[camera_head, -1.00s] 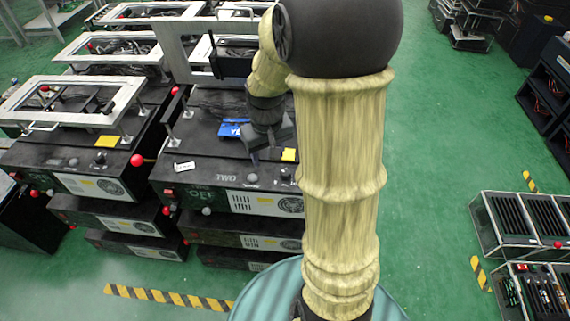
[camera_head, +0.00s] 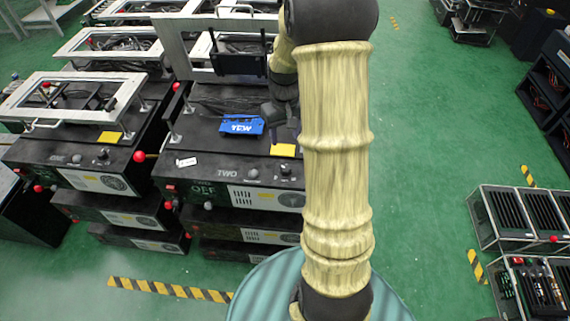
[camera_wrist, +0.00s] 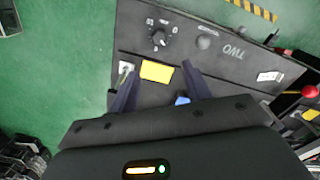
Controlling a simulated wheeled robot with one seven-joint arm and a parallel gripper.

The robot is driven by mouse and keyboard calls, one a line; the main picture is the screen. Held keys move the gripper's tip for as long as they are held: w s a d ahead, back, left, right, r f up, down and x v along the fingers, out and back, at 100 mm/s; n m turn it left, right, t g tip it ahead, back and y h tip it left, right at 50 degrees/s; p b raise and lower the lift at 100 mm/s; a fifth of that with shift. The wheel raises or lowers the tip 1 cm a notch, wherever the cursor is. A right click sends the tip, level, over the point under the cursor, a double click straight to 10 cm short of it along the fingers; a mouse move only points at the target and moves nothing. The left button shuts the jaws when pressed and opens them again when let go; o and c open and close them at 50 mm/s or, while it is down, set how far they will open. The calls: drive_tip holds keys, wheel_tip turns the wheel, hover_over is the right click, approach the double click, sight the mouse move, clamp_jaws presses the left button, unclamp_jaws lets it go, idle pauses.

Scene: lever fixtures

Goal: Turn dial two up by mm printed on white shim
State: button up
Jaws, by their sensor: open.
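The machine marked TWO (camera_head: 210,172) has a black dial (camera_head: 285,170) at the front right of its top. In the wrist view the dial (camera_wrist: 158,38) has a scale around it with small printed numbers. The white shim (camera_head: 186,162) lies flat on the top, left of the TWO label; it also shows in the wrist view (camera_wrist: 270,76). Its print is too small to read. My gripper (camera_wrist: 158,70) is open and empty above the machine, fingers apart around the yellow tag in view, short of the dial. My arm partly hides it in the head view.
A yellow tag (camera_head: 283,150) and a blue labelled piece (camera_head: 240,125) lie on the top behind the dial. A grey round knob (camera_head: 253,173) sits left of the dial. A similar machine with a red ball (camera_head: 139,156) stands at left.

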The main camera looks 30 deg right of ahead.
sight(284, 166)
wheel_tip(284, 166, down, 14)
drive_tip(key=shift+d+r, duration=0.1)
drive_tip(key=shift+d, duration=0.05)
drive_tip(key=shift+a+f, duration=0.2)
drive_tip(key=c, duration=1)
